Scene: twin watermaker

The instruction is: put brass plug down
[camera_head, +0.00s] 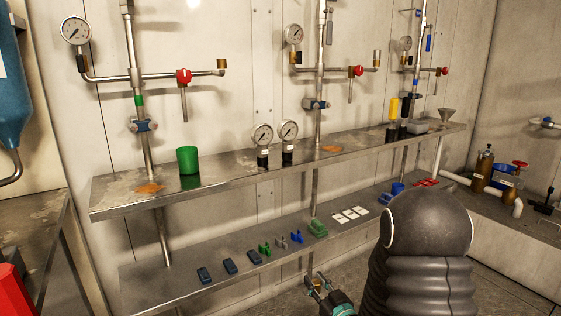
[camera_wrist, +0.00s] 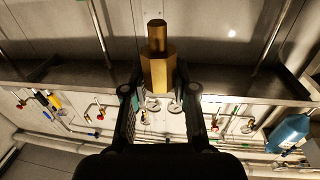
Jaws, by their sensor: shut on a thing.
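The brass plug (camera_wrist: 157,68) is a gold-coloured hexagonal body with a narrower end. It is in the middle of the wrist view, between the two dark fingers of my gripper (camera_wrist: 158,92), which is shut on it. The plug appears held in the air, apart from the shelves behind it. In the head view my gripper (camera_head: 323,286) shows only partly at the bottom, in front of the lower shelf (camera_head: 180,283). I cannot make out the plug clearly there.
The upper shelf (camera_head: 117,193) carries a green cup (camera_head: 188,160), two gauges (camera_head: 262,138) and a funnel (camera_head: 446,115). The lower shelf holds dark blocks (camera_head: 229,266), coloured clips, a green tray (camera_head: 318,228) and white cards (camera_head: 349,215). Pipes with red valves (camera_head: 183,76) stand behind. The upper shelf has bare stretches.

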